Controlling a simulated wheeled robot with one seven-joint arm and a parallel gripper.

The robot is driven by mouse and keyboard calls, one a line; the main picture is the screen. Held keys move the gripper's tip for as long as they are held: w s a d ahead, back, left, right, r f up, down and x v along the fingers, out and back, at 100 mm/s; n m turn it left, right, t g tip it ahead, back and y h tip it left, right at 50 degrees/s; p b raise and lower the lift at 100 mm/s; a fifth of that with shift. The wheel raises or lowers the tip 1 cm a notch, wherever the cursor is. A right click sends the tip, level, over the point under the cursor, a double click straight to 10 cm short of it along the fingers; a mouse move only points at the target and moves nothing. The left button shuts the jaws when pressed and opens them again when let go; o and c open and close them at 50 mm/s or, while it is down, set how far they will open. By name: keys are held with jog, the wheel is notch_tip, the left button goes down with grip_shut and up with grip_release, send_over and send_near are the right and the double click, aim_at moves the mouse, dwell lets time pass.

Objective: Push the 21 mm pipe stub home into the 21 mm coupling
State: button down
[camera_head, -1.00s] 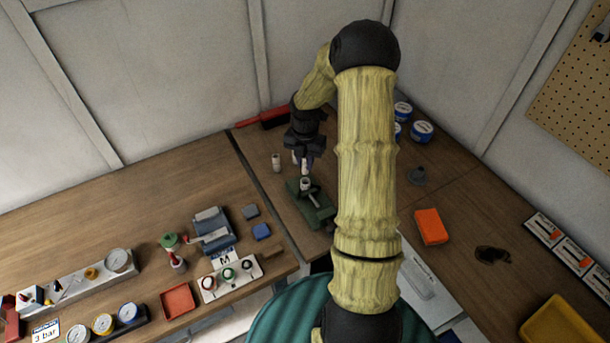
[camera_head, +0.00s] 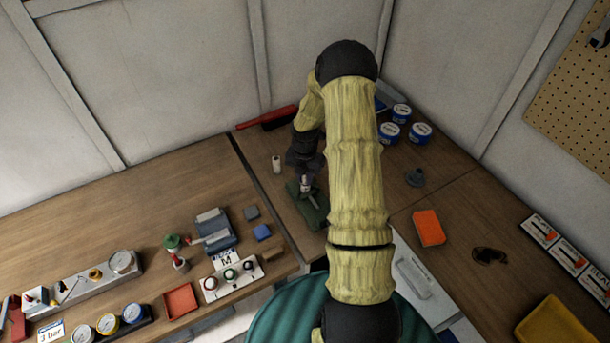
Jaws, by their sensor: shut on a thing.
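My gripper (camera_head: 304,170) is shut on the pipe stub, directly above the green vise-like holder (camera_head: 313,216) on the back part of the bench. The pale grey coupling (camera_head: 306,184) stands upright in the holder, just under the fingertips. The stub is mostly hidden by the dark gripper. The stub's lower end and the coupling's mouth look in line and touching or nearly so. At this size I cannot tell how deep the stub sits.
A pale upright cylinder (camera_head: 276,164) stands left of the holder. A red-handled brush (camera_head: 267,118) lies behind. An orange block (camera_head: 429,228) lies at right. Left bench carries gauges and trays.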

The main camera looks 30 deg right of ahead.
jog(key=shift+f, duration=0.1)
jog(key=c, duration=1.3)
grip_release()
notch_tip(320, 180, up, 12)
jog(key=b, duration=0.3)
jog(key=shift+b, duration=0.3)
